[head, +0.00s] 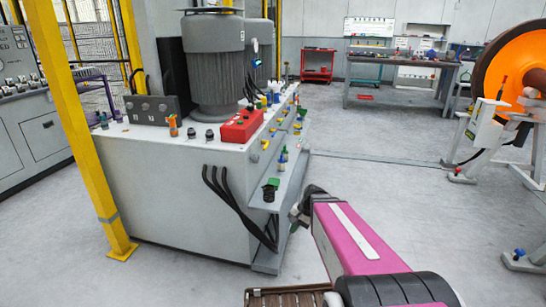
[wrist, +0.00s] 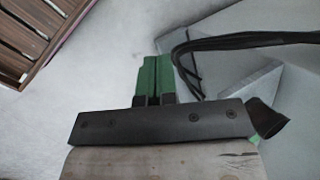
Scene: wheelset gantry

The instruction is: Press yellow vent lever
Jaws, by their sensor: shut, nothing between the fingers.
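Several small yellow parts show on the right edge of the grey hydraulic unit (head: 190,190) in the head view. One yellow part (head: 265,144) is near the red box, and another (head: 298,127) is farther back. I cannot tell which is the vent lever. My gripper (head: 297,216) is low at the unit's near right corner, below and in front of these parts, and partly hidden by my wrist. In the wrist view its green fingers (wrist: 153,77) are together and empty. No yellow lever shows there.
Black hoses (head: 226,200) hang on the unit's near side and show by the fingers in the wrist view (wrist: 240,40). A yellow post (head: 80,130) stands at left. An orange wheel (head: 510,70) is at right.

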